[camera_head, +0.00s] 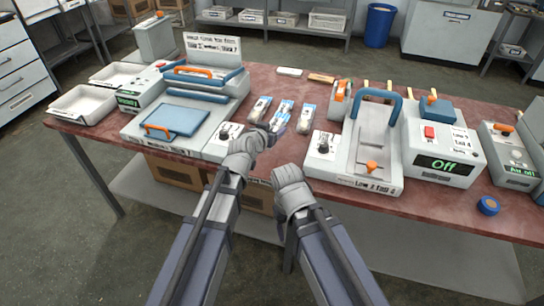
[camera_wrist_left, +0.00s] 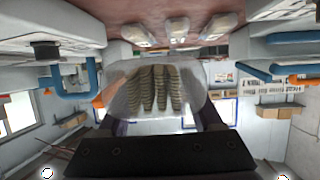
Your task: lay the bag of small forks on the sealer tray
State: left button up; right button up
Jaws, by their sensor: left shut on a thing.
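My left gripper (camera_head: 272,130) is shut on a clear bag of small wooden forks (camera_wrist_left: 155,92), above the front middle of the table. The forks stand in rows inside the bag in the left wrist view; the fingertips are partly hidden by it. In the head view the held bag (camera_head: 279,122) overlaps the bags behind it. A sealer-like machine on the left has a flat blue tray (camera_head: 176,120) with an orange handle; the bag is to its right and apart from it. My right arm is at the lower middle, its fingers not discernible.
Three small filled bags lie on the red table (camera_head: 225,171), one of them the left bag (camera_head: 259,109). A press with a blue handle (camera_head: 377,96) and a grey box reading "Off" (camera_head: 436,164) stand right. White trays (camera_head: 83,104) stand far left. A blue roll (camera_head: 488,205) lies front right.

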pick_arm(q)
jog(key=b, duration=0.4)
send_over(273, 156)
jog(key=shift+w+f, duration=0.15)
jog(key=shift+f, duration=2.25)
notch_tip(273, 156, down, 4)
jog(key=b, duration=0.5)
jog(key=shift+f, duration=0.25)
jog(key=shift+f, duration=0.2)
jog(key=o, duration=1.3)
jog(key=shift+o, duration=0.2)
